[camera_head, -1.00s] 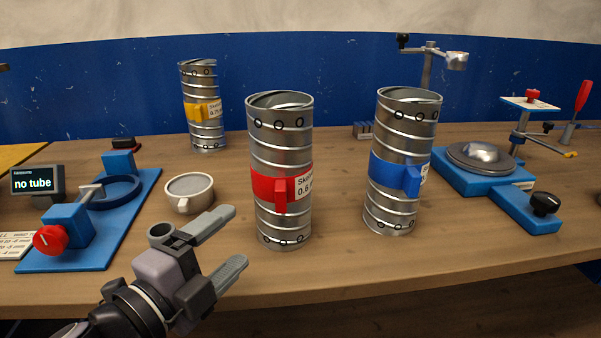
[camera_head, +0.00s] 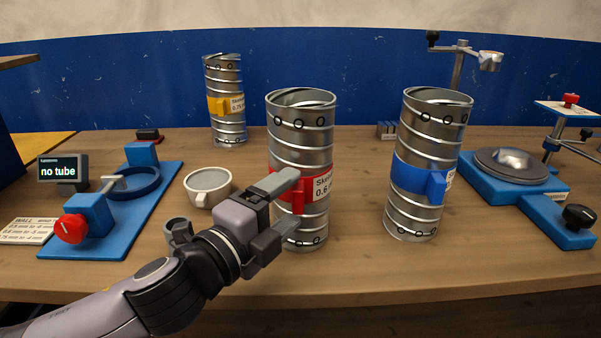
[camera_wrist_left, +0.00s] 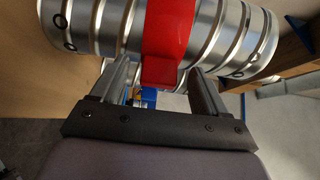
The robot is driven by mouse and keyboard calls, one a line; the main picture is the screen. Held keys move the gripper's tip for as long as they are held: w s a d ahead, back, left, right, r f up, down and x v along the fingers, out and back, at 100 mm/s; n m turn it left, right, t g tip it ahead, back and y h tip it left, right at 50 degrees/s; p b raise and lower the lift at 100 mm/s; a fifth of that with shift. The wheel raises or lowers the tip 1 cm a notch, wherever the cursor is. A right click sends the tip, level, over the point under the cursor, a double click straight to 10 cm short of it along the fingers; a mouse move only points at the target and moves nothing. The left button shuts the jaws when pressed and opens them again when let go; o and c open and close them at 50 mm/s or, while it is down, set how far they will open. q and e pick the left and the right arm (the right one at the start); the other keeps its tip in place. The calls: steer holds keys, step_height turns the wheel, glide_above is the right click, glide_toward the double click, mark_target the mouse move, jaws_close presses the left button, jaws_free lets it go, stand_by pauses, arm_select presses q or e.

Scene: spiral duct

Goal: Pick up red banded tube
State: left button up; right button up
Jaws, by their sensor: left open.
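The red banded tube (camera_head: 302,146) is a ribbed metal cylinder standing upright near the table's front. Its red band (camera_head: 318,186) has a red tab and a label. My left gripper (camera_head: 286,202) is open in front of the tube at band height and covers part of the band. In the left wrist view the tube (camera_wrist_left: 213,30) lies across the top. The red tab (camera_wrist_left: 158,72) shows between the two open fingers (camera_wrist_left: 162,82), with nothing gripped. Whether the fingers touch the tube I cannot tell. My right gripper is not in view.
A blue banded tube (camera_head: 428,140) stands close on the right, and a yellow banded tube (camera_head: 224,88) stands at the back. A grey cup (camera_head: 208,186) and a blue fixture (camera_head: 118,220) are left. A blue gauge stand (camera_head: 515,200) is right.

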arm_select(q)
steer(key=shift+c, duration=0.3)
steer(key=shift+r, duration=0.1)
jaws_close()
